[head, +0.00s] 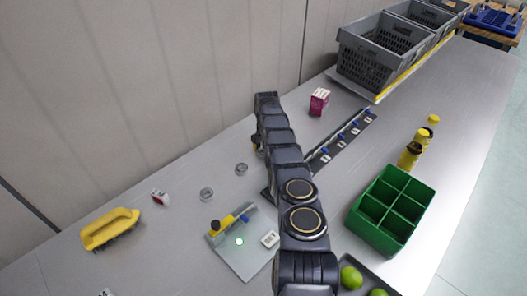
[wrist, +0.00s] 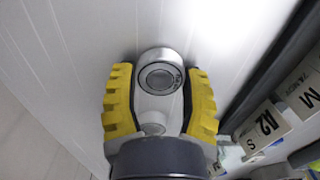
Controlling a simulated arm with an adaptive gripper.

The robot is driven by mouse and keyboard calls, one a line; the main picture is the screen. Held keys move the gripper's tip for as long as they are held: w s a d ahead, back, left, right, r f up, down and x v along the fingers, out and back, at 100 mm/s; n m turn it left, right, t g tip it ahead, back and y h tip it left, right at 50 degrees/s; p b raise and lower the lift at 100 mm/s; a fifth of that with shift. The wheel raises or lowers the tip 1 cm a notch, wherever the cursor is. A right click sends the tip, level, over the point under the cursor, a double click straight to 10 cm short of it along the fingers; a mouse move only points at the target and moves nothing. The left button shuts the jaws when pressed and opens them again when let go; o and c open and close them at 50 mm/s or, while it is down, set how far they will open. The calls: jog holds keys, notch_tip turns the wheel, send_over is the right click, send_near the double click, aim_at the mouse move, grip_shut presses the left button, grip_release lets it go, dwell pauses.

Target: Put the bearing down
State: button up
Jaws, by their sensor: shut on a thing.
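My gripper (wrist: 160,100) has yellow ribbed fingers and is shut on a round metal bearing (wrist: 160,72), which sits between the fingertips in the wrist view. The bearing has a grey ring with a dark centre. Behind it is a pale grey surface; whether the bearing touches it I cannot tell. In the head view my gripper (head: 257,143) is mostly hidden by my arm, near the back of the table, and the held bearing is hidden. Two more round metal bearings, a nearer one (head: 207,194) and a farther one (head: 241,169), lie on the table to the left.
A dark rail with blue clips (head: 343,138) and a pink box (head: 319,101) are right of my gripper. A green divided box (head: 388,212), yellow bottles (head: 409,156) and grey crates (head: 372,66) stand right.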

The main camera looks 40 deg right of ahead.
jog(key=shift+f, duration=0.2)
jog(key=o, duration=1)
jog(key=shift+o, duration=0.2)
